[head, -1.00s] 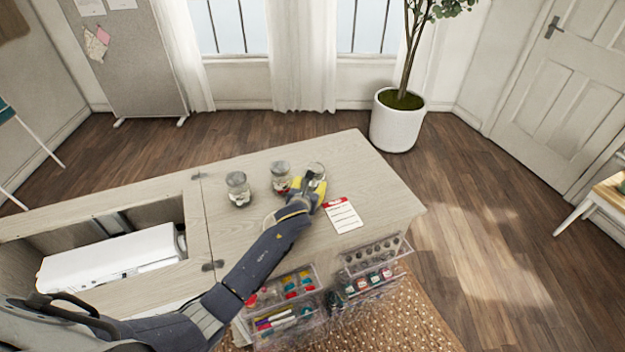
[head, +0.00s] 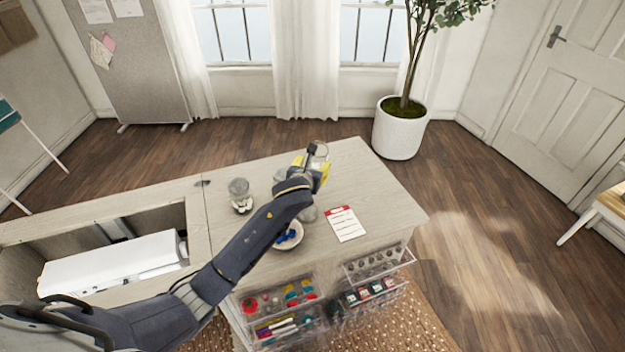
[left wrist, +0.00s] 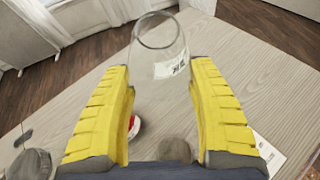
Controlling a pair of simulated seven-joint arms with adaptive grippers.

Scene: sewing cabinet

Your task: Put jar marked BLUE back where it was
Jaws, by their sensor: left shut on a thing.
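My left gripper (head: 318,172) is shut on a clear glass jar (head: 319,150) near the far edge of the cabinet top. In the left wrist view the jar (left wrist: 158,35) stands between the yellow fingers, with a white label whose writing I cannot read. Another glass jar (head: 240,195) stands to the left on the top. A further jar (head: 280,176) is partly hidden by my arm. Clear glass (head: 309,214) also shows just beside my wrist. A small dish (head: 289,240) with blue pieces sits by my forearm. My right gripper is out of view.
A card with a red header (head: 345,223) lies on the cabinet top (head: 385,195), right of my gripper. Clear drawers (head: 372,280) with sewing supplies stick out at the front. A white machine (head: 110,262) lies in the recess at left. The right part of the top is clear.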

